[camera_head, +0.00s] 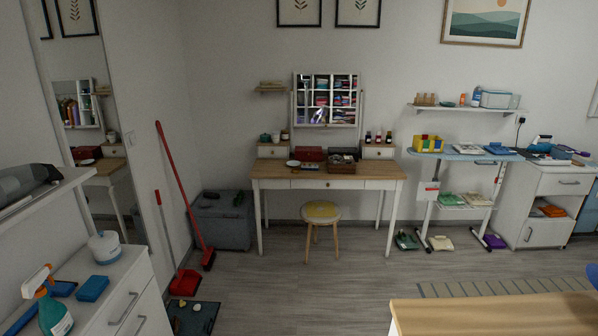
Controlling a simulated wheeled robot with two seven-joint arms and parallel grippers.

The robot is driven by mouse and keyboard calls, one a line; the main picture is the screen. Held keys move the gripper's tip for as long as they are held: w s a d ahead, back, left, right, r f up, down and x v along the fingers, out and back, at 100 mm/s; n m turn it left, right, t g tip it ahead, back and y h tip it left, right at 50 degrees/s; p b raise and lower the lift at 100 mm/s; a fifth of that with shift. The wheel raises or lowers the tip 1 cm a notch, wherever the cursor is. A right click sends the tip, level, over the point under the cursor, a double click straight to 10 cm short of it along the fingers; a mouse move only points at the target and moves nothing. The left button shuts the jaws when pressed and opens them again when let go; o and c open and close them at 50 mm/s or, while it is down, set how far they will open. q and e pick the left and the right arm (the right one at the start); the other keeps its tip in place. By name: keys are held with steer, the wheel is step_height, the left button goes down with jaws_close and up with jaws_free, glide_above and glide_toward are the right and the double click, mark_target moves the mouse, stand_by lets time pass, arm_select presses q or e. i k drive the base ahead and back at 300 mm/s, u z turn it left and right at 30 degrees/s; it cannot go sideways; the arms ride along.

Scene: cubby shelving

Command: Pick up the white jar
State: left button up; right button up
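A small pale item that may be the white jar (275,136) stands on the left drawer box of the wooden dressing table, among other small containers; it is too small to be sure. A larger white rounded container with a teal base (104,247) stands on the white cabinet at the left. I cannot tell which one the task means. Neither of my grippers shows in this view.
The dressing table (330,184) stands against the back wall with a yellow-topped stool (321,212) in front. A red broom (180,190) and dustpan (186,281) are at the left. A wooden tabletop (495,314) is at the lower right. The middle floor is clear.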

mark_target(275, 138)
steer(key=i, duration=3.3)
steer(key=z, duration=2.35)
steer(key=i, duration=0.3)
steer(key=u, duration=3.45)
steer(key=i, duration=0.55)
steer(key=u, duration=0.6)
